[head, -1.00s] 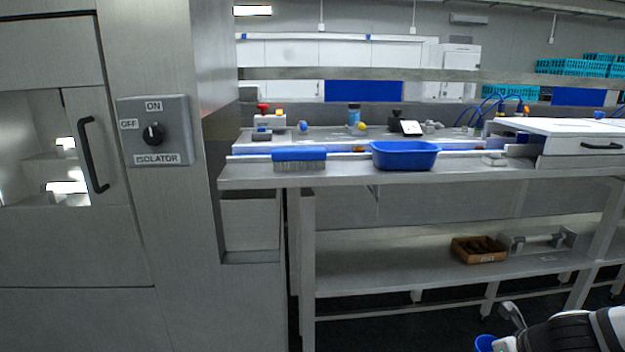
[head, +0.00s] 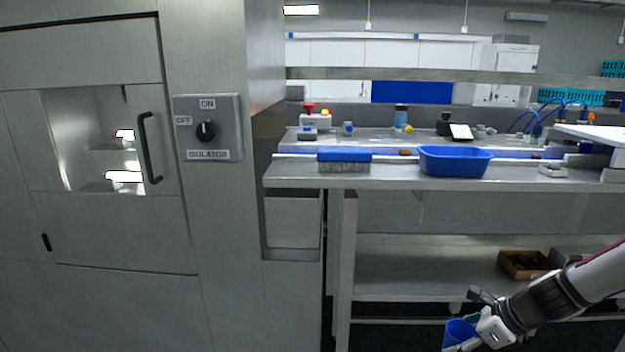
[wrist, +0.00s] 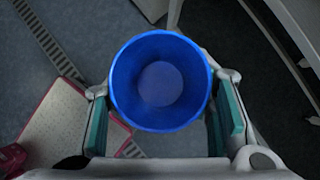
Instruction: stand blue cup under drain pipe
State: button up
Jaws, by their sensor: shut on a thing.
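The blue cup (head: 459,333) is at the bottom of the head view, low in front of the bench. My gripper (head: 468,338) is shut on it, with the arm reaching in from the right. In the wrist view the cup (wrist: 160,82) is seen from above, its mouth open toward the camera and its inside looking empty. The green-padded fingers of my gripper (wrist: 163,115) lie on either side of it. I cannot make out a drain pipe in either view.
A steel cabinet with an isolator switch (head: 207,128) and a black handle (head: 149,147) fills the left. The bench (head: 400,182) carries a blue tub (head: 455,161) and a brush (head: 344,160). A brown box (head: 526,264) is on the lower shelf. A floor grating (wrist: 45,38) shows below.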

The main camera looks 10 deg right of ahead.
jog(key=w+a+r+n+g+h, duration=0.1)
jog(key=w+a+n+g+h, duration=0.1)
jog(key=a+n+g, duration=0.4)
jog(key=w+a+r+n+g+h+p, duration=0.1)
jog(key=a+n+g, duration=0.4)
jog(key=a+n, duration=1)
jog(key=w+n+h, duration=0.1)
jog(key=n, duration=0.6)
jog(key=shift+w+a+n+g, duration=0.3)
jog(key=shift+a+g, duration=0.05)
jog(key=shift+g, duration=0.05)
